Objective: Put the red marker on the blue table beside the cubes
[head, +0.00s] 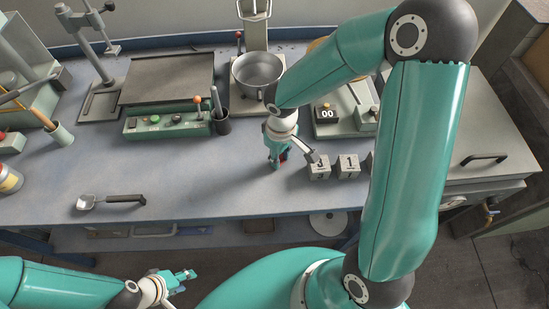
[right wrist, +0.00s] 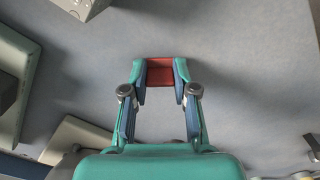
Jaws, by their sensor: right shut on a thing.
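My right gripper (head: 277,164) hangs low over the blue table (head: 230,190), left of the cubes. In the right wrist view (right wrist: 160,75) its fingers are shut on the red marker (right wrist: 160,72), which shows as a short red piece between the fingertips. In the head view the marker is mostly hidden by the fingers. One pale cube (head: 319,168) and another cube (head: 347,167) stand close together with digits on them; a third is partly behind my right arm. My left gripper (head: 188,279) is empty before the table's front edge, its fingers apart.
A spoon-like scoop (head: 112,201) lies at the front left. A dark cup (head: 221,123), a metal pot (head: 258,75) and a device with a "00" display (head: 335,121) stand behind. The table is clear between the scoop and my right gripper.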

